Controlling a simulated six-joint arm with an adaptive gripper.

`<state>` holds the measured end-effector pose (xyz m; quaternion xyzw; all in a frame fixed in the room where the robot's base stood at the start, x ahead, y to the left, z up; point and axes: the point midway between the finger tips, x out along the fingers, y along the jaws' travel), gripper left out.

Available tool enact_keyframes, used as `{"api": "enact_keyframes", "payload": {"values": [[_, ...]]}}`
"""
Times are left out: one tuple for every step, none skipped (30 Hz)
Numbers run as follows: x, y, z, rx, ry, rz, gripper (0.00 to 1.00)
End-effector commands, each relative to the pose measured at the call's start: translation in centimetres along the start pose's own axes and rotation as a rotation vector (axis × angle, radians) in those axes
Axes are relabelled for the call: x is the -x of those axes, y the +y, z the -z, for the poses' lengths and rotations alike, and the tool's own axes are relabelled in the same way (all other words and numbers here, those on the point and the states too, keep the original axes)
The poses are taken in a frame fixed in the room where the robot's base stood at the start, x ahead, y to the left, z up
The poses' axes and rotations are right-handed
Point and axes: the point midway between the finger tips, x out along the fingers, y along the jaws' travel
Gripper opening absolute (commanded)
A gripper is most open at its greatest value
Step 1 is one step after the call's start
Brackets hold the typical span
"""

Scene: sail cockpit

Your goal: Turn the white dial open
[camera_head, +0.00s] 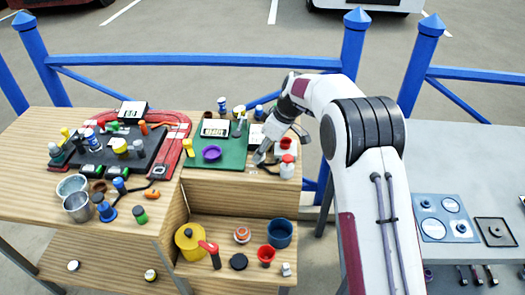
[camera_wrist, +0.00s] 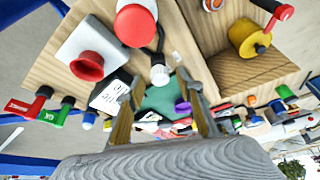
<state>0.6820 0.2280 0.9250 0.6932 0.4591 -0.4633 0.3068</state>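A small white round knob (camera_wrist: 160,73), the likely white dial, stands at the wooden table's edge near the green mat in the wrist view. In the head view my gripper largely covers this spot, so I cannot make the dial out there. My gripper (camera_wrist: 165,95) is open, its two fingers spread with a clear gap. It also shows in the head view (camera_head: 263,157), low over the right end of the table. The knob appears in line with the gap, beyond the fingertips; I see no contact. The dial's turned position is too small to read.
A white fixture with a red top (camera_head: 287,167) stands close to the right of my gripper. A white base with a red cone (camera_wrist: 88,65) is also near. The green mat (camera_head: 232,157) holds a purple bowl (camera_head: 211,153). Below, a shelf holds a yellow pot (camera_head: 188,242).

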Motion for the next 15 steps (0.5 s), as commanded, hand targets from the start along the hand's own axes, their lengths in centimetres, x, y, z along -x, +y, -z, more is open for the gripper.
{"api": "enact_keyframes", "payload": {"values": [[0.4,0.0,0.0,0.000,0.001,-0.001,0.37],[0.6,0.0,0.0,0.000,0.001,-0.001,0.37],[0.9,0.0,0.0,0.000,0.001,-0.001,0.37],[1.2,0.0,0.0,0.000,0.001,-0.001,0.37],[1.5,0.0,0.0,0.000,0.001,-0.001,0.37],[1.9,0.0,0.0,0.000,0.001,-0.002,0.37],[2.3,0.0,0.0,0.000,0.001,-0.002,0.37],[2.7,0.0,0.0,0.000,0.002,-0.003,0.37],[3.3,0.0,0.0,0.000,0.002,-0.004,0.37],[3.7,0.0,-0.1,0.000,0.002,-0.005,0.37],[4.1,0.0,-0.1,-0.001,0.003,-0.006,0.37],[4.7,0.0,-0.1,-0.001,0.004,-0.008,0.37],[4.9,0.0,-0.5,-0.003,0.002,-0.007,0.37],[5.0,0.0,-1.1,-0.005,0.001,-0.005,0.37],[5.2,0.0,-1.7,-0.004,0.000,-0.003,0.37]]}}
